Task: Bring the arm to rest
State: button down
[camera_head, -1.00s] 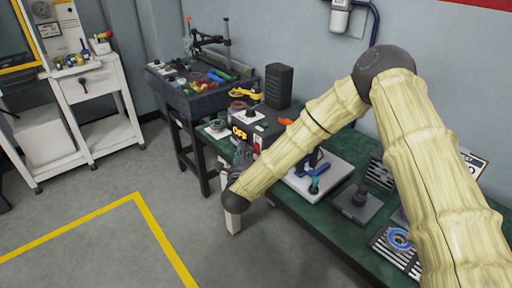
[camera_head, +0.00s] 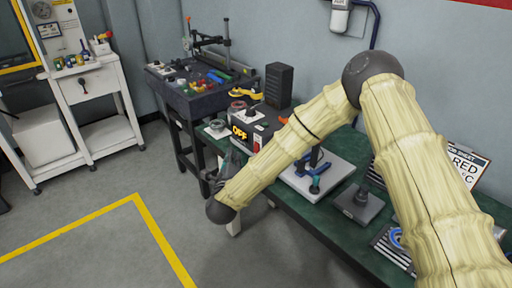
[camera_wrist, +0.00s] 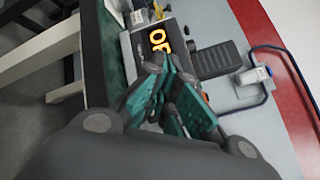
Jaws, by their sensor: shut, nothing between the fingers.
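My arm reaches across the front of the green-topped bench (camera_head: 325,228) in the head view, bent at a dark elbow joint and sloping down to a dark wrist joint at the left. My gripper shows in the wrist view (camera_wrist: 172,78) with dark linkages and teal finger pads. It is shut and empty. In the head view it is mostly hidden behind the wrist, near the bench's left end. The black box with orange display letters (camera_head: 240,132) is beyond the gripper; it also shows in the wrist view (camera_wrist: 158,38).
A white plate with a blue-handled tool (camera_head: 316,184) and a grey block with a post (camera_head: 359,203) lie on the bench under my arm. A black speaker-like box (camera_head: 279,85) stands behind. A clipboard (camera_head: 465,165) is at right. The floor at left is open.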

jog(key=s+d+f+n+g+y, duration=0.2)
jog(key=s+d+f+n+g, duration=0.25)
jog(key=s+f+n, duration=0.55)
jog(key=s+d+f+n+g+y, duration=0.2)
jog(key=s+d+f+n+g, duration=0.3)
jog(key=s+f, duration=0.9)
jog(key=s+d+f+n+g, duration=0.2)
jog(key=s+d+n, duration=0.2)
jog(key=s, duration=0.4)
jog(key=s+d+f+n+g+h, duration=0.1)
jog(key=s+d+f+n+g, duration=0.2)
jog(key=s+d, duration=0.3)
jog(key=s+d+f+n+g+p, duration=0.1)
jog(key=s+d+f+n+g, duration=0.2)
jog(key=s, duration=0.9)
jog(key=shift+d+f+n, duration=0.15)
jog(key=shift+d+n, duration=0.65)
jog(key=shift+d, duration=0.4)
jog(key=shift+g, duration=0.25)
